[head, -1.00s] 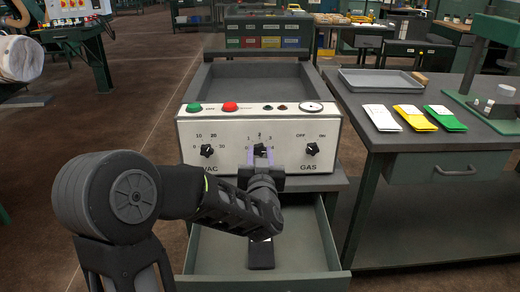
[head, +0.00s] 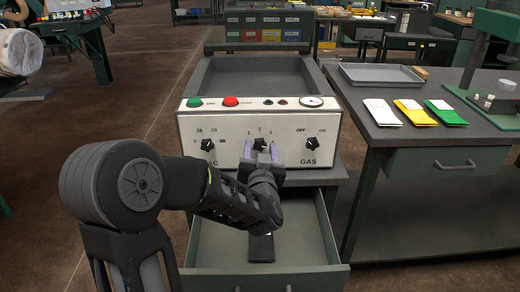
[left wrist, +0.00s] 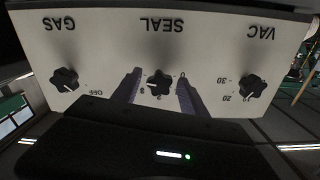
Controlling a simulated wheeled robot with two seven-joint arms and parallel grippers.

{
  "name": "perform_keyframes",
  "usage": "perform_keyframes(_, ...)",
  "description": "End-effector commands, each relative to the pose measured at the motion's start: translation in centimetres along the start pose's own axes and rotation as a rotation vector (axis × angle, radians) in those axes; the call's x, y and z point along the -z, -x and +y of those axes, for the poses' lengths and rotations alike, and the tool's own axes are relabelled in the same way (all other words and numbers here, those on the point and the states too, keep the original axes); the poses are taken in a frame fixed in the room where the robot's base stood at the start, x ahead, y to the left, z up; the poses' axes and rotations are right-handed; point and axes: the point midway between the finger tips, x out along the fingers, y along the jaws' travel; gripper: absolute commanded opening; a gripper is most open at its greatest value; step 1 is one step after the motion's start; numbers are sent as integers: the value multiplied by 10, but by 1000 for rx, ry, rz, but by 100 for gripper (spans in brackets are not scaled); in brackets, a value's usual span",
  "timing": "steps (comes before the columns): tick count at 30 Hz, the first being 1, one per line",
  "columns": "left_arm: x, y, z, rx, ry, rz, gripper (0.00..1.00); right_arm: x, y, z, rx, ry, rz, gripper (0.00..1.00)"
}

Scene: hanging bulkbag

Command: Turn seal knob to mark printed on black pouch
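The SEAL knob (head: 260,144) is a black knob in the middle of the white panel, below the printed numbers 1, 2 and 3. It also shows in the left wrist view (left wrist: 159,83), upside down. My left gripper (head: 260,150) is open, one purple finger on each side of the knob. In the left wrist view (left wrist: 158,84) there is a gap between each finger and the knob. Where the knob points is too small to tell. A black pouch (head: 261,248) lies in the open drawer; its mark is not readable. My right gripper is not in view.
The VAC knob (head: 208,144) and GAS knob (head: 312,143) flank the SEAL knob. Green (head: 194,102) and red (head: 231,101) buttons sit above. The open drawer (head: 310,240) juts out below. White, yellow and green pouches (head: 411,112) lie on the right table.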

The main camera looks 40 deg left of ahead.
Motion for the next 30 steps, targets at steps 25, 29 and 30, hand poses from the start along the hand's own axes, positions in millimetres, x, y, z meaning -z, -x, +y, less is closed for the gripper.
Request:
perform_keyframes(25, -3, 68, 0, 1, 4, 5, 55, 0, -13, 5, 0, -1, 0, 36)
perform_keyframes(29, -1, 77, 0, 0, 2, 3, 55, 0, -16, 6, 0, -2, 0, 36)
perform_keyframes(30, 0, 78, 0, 0, 1, 3, 55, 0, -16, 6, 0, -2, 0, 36)
